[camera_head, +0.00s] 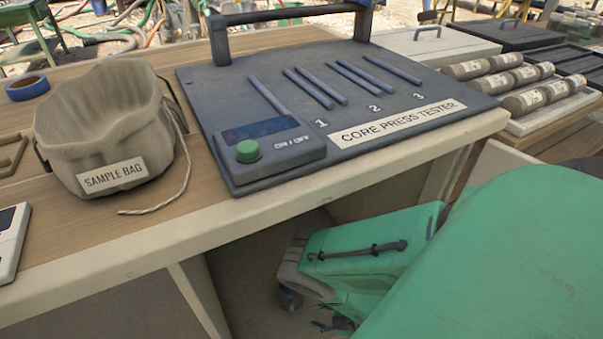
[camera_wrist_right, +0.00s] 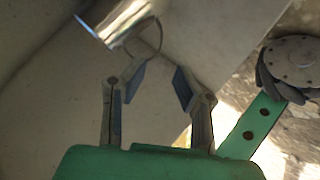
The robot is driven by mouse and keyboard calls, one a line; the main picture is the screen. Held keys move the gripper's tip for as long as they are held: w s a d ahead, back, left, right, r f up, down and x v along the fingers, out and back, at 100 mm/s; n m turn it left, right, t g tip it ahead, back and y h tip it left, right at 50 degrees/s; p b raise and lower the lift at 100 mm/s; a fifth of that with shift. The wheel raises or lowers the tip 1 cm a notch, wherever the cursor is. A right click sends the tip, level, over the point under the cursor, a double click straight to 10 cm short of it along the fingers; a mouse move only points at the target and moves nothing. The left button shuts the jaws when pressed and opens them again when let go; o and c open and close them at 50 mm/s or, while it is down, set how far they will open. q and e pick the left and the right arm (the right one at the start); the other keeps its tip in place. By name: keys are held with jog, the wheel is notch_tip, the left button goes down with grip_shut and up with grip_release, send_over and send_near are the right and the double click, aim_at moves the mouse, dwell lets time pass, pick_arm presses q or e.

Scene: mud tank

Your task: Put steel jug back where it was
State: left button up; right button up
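A shiny steel object, apparently the steel jug (camera_wrist_right: 118,18), shows at the top edge of the right wrist view. A thin curved handle hangs from its right side, and the rest is cut off by the frame. My right gripper (camera_wrist_right: 160,78) is open, its two fingers apart with nothing between them. The jug and handle lie just beyond the fingertips; I cannot tell the exact gap. In the head view my right gripper (camera_head: 290,292) is low, below the bench top's front edge, partly hidden by its own arm. The jug is not visible there. My left gripper is not in view.
The wooden bench (camera_head: 60,245) bears a sample bag (camera_head: 95,125), blue tape roll (camera_head: 27,87) and core press tester (camera_head: 385,110). Core samples (camera_head: 520,85) lie in a tray at right. The bench top's overhanging front edge is above my right gripper.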

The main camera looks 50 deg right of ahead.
jog(key=shift+p+v, duration=0.55)
jog(key=shift+v, duration=1.55)
